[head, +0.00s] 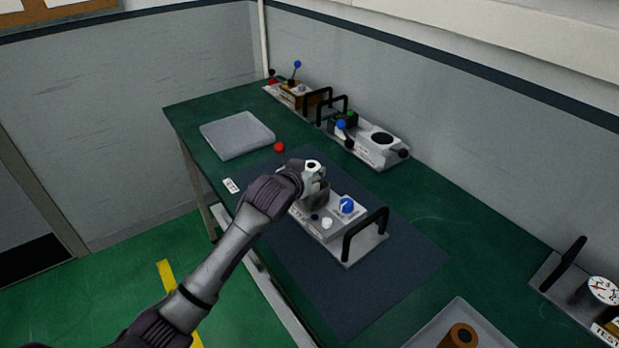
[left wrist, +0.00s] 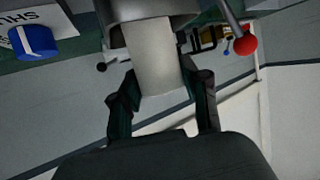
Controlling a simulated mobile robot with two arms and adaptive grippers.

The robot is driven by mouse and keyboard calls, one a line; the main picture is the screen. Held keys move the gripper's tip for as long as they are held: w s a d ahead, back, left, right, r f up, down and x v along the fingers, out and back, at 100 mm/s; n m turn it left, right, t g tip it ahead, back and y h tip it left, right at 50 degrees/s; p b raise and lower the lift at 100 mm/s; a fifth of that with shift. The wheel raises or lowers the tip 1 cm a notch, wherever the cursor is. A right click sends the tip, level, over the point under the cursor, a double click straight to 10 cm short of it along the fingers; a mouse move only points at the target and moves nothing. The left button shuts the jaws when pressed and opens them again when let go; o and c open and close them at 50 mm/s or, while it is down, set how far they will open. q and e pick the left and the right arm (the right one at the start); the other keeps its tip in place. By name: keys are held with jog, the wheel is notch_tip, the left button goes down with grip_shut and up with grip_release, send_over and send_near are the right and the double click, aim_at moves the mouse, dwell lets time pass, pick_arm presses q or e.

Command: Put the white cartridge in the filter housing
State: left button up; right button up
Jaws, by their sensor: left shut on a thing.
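The white cartridge (head: 313,165) is in my left gripper (head: 306,172), above the grey filter housing (head: 317,191) on the unit in the middle of the table. In the left wrist view the left gripper (left wrist: 160,95) has its two dark fingers on either side of the pale cartridge (left wrist: 153,60). The cartridge's far end overlaps the rim of the metal filter housing (left wrist: 120,12). I cannot tell how far, if at all, it is inside. My right gripper is not in view.
The unit carries a blue knob (head: 347,205), a white button (head: 327,223), a black handle (head: 365,234) and a red-balled lever (head: 279,147) beside the housing. An empty-looking grey tray (head: 237,134) lies back left. A brown cylinder (head: 461,337) stands in a front tray (head: 484,322).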

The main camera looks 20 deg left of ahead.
pick_arm(q)
jog(key=shift+f, duration=1.2)
jog(key=shift+f, duration=0.1)
jog(key=o, duration=1.2)
jog(key=shift+c, duration=0.2)
jog(key=shift+s, duration=0.1)
jog(key=v, duration=1.2)
jog(key=shift+b, duration=0.45)
